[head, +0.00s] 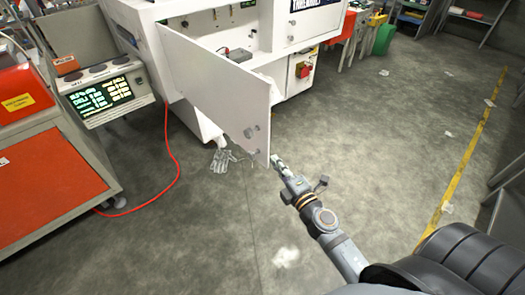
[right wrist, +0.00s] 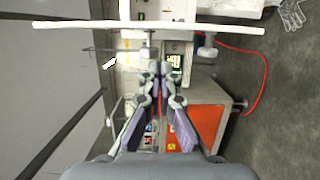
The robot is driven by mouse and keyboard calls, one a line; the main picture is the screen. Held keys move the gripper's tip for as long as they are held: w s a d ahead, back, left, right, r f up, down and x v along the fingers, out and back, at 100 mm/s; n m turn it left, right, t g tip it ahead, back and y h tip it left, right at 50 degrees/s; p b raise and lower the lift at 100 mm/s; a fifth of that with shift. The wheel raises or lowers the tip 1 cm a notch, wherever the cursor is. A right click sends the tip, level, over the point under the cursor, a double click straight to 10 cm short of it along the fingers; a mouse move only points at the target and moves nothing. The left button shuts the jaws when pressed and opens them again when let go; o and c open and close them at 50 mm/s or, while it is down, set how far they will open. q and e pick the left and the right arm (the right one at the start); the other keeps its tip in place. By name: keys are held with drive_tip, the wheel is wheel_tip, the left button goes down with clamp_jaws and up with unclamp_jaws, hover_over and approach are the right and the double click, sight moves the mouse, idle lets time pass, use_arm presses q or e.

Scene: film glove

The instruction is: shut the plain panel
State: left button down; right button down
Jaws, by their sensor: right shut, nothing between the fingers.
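The plain white panel (head: 215,88) stands open, swung out from the white machine (head: 215,20) toward me. Its far left edge is at the machine; its near edge hangs free over the floor. Small round grey fittings (head: 250,131) sit near that free edge. In the right wrist view the panel (right wrist: 100,24) shows edge-on as a thin white bar. My right gripper (head: 277,162) is shut and empty, just right of the panel's lower free corner. In the wrist view its fingertips (right wrist: 156,68) lie below the bar; I cannot tell if they touch. My left gripper is out of view.
An orange-and-grey cabinet (head: 45,190) with a lit display unit (head: 105,95) stands at left. A red cable (head: 172,150) and a pale glove (head: 222,160) lie on the floor. The floor (head: 385,120) right of the panel is mostly clear.

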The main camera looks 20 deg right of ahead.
sight(262, 142)
drive_tip(key=w+p, duration=0.1)
drive_tip(key=w, duration=0.2)
drive_tip(key=w+p, duration=0.1)
drive_tip(key=w, duration=0.2)
drive_tip(key=w+p, duration=0.1)
drive_tip(key=w, duration=0.3)
drive_tip(key=shift+a+f, duration=0.25)
drive_tip(key=shift+f, duration=0.05)
drive_tip(key=shift+w+a, duration=0.1)
drive_tip(key=shift+w, duration=0.3)
